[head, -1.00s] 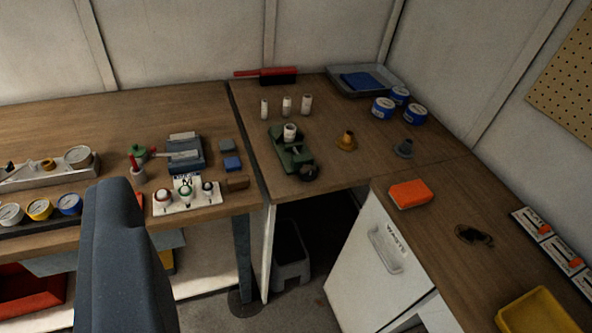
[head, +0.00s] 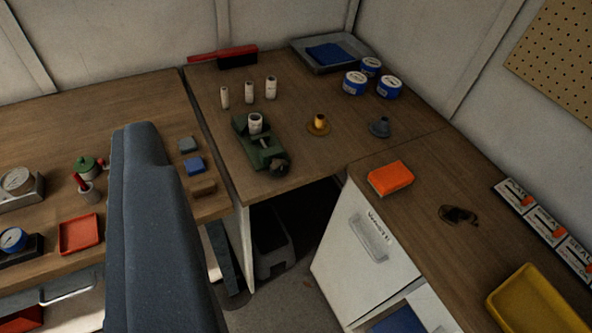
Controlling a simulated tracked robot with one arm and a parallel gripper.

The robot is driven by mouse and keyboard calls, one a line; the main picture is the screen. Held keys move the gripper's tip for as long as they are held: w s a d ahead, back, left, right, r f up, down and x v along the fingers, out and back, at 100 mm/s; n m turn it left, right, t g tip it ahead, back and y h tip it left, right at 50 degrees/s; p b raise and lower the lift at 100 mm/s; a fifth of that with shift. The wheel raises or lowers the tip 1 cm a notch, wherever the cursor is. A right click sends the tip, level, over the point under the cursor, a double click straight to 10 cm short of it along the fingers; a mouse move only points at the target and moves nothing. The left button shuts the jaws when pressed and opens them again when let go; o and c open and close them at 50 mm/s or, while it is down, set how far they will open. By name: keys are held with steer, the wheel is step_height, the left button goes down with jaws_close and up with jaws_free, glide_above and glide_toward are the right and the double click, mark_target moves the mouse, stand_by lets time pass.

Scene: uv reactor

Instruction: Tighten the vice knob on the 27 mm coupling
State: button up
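A small green vice (head: 243,137) sits on the wooden corner bench. A white cylindrical coupling (head: 255,124) stands upright in it. The dark vice knob (head: 279,167) is at the vice's near right end, close to the bench's front edge. I cannot read a size on the coupling or tell how tightly the jaws hold it. Three similar white cylinders, including one (head: 271,87), stand apart behind the vice. My gripper is not in view; a large blue-grey part of my arm fills the lower left.
An orange block (head: 390,178), a yellow tray (head: 537,303) and a dark item (head: 458,215) lie on the right bench. A brass flanged piece (head: 318,124) and a grey one (head: 379,127) stand right of the vice. Blue-and-white tins (head: 355,84) and a grey tray (head: 305,58) are behind.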

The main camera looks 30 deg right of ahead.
mark_target(281, 172)
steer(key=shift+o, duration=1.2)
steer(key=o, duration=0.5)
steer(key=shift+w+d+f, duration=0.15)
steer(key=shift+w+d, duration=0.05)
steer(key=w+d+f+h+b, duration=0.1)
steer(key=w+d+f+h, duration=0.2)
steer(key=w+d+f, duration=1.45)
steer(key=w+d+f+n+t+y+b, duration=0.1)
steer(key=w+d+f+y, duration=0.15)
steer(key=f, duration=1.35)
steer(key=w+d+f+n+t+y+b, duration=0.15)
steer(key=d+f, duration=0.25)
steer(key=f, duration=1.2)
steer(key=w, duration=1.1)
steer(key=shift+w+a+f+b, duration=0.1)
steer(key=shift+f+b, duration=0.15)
steer(key=shift+b, duration=0.05)
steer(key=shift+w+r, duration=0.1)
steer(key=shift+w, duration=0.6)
